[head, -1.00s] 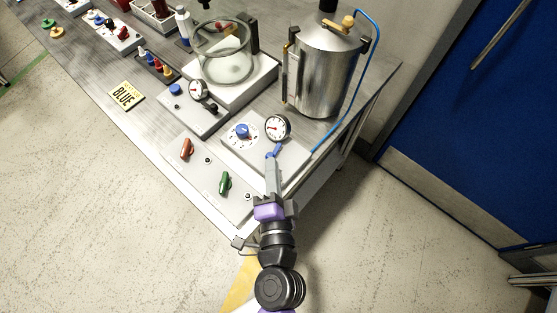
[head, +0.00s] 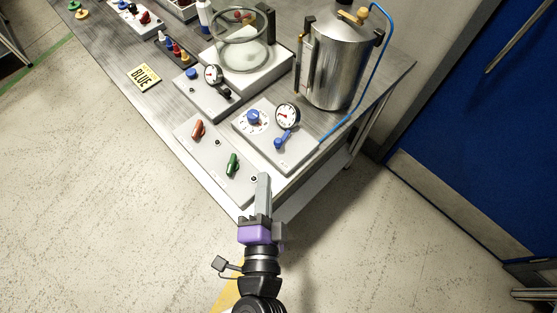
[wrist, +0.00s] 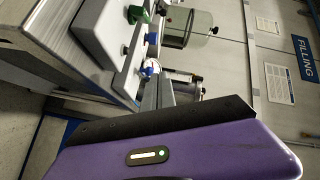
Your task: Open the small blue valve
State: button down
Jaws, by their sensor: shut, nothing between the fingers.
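The small blue valve (head: 284,137) is a blue lever on the grey plate by the front right corner of the bench, just below a round dial gauge (head: 287,115). Its handle slants toward the upper right in the head view. A round blue knob (head: 253,118) with a marked scale sits left of the gauge. My gripper (head: 264,176) is shut and empty, in front of the valve and apart from it in the head view. In the wrist view, the shut fingers (wrist: 158,92) point toward a blue part (wrist: 149,69), likely the valve, partly hidden.
A red handle (head: 198,129) and a green handle (head: 232,164) stand on the panel to the left. A metal drum (head: 334,65) with a blue hose (head: 375,73) stands behind. A glass vessel (head: 242,45) is at the back. Floor is free around the bench's front corner.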

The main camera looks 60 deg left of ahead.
jog(key=shift+s+d+r, duration=0.1)
jog(key=shift+s+d, duration=0.1)
jog(key=shift+s, duration=0.4)
jog(key=shift+s+d, duration=0.2)
jog(key=shift+s, duration=0.4)
jog(key=w+d+r+t+h, duration=0.35)
jog(key=w+d, duration=0.25)
jog(key=d, duration=0.2)
jog(key=s+d+r+n+t+h, duration=0.1)
jog(key=d+t+h, duration=0.4)
jog(key=d, duration=2.3)
jog(key=s+r+h, duration=0.1)
jog(key=s+h, duration=0.1)
jog(key=h, duration=0.2)
jog(key=shift+d+r, duration=0.15)
jog(key=shift+d, duration=0.2)
jog(key=c, duration=1.9)
grip_release()
jog(key=s+d, duration=0.1)
jog(key=d, duration=0.1)
jog(key=s+d+g+h, duration=0.1)
jog(key=s+d, duration=0.1)
jog(key=s+d+h, duration=0.1)
jog(key=s, duration=0.1)
jog(key=shift+d+f+h, duration=0.25)
jog(key=shift+d, duration=0.15)
jog(key=shift+c, duration=0.2)
jog(key=o, duration=0.7)
jog(key=shift+g, duration=0.25)
jog(key=shift+c, duration=0.8)
